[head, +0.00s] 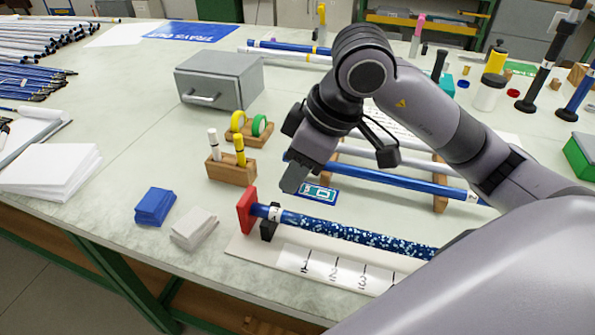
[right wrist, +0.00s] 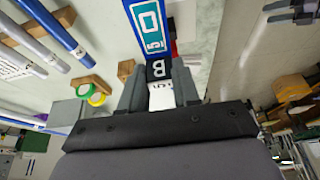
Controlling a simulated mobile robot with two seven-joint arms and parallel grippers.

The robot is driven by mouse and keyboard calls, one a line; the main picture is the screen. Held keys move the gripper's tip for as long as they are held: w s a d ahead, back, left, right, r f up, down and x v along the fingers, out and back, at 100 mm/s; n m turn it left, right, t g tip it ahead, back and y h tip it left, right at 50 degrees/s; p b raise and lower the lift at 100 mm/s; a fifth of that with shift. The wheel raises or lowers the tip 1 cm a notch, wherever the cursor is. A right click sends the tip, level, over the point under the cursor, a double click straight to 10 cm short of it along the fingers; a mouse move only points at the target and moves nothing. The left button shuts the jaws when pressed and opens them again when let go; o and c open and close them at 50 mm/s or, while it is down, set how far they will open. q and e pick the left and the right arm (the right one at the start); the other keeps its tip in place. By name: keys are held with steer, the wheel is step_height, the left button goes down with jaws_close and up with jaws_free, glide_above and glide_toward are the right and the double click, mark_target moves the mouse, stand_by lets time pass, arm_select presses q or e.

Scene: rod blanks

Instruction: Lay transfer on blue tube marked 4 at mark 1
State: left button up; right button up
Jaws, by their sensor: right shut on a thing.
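My right gripper (head: 294,180) hangs over the bench, just above the near fixture. It is shut on a blue and teal transfer (head: 318,193) with pale characters. In the right wrist view the transfer (right wrist: 149,28) sticks out beyond the fingers (right wrist: 158,80); black and white lettered patches show between them. A blue tube (head: 355,233), partly speckled white, lies in the fixture; its white label (head: 275,213) is too small to read. A white strip (head: 335,270) with marks 1, 2 and 3 lies along its near side. The transfer is apart from this tube. My left gripper is out of view.
A red end stop (head: 247,211) and black support (head: 270,222) stand at the fixture's left end. Behind, a wooden rack (head: 440,190) holds more tubes. Blue cloths (head: 155,206), a pen block (head: 231,170) and a grey drawer box (head: 222,80) stand left.

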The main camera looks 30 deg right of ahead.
mark_target(303, 188)
steer(key=shift+s+f, duration=0.1)
steer(key=shift+f, duration=0.1)
steer(key=shift+f+b, duration=1.45)
steer(key=shift+f, duration=0.7)
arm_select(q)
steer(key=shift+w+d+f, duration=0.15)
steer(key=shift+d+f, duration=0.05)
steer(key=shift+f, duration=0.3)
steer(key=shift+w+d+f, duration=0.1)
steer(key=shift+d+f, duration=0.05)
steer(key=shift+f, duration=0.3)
arm_select(e)
steer(key=shift+f, duration=0.45)
arm_select(q)
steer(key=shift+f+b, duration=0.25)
steer(key=shift+b, duration=0.1)
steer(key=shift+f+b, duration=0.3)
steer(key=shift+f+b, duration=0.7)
arm_select(e)
steer(key=shift+f, duration=0.65)
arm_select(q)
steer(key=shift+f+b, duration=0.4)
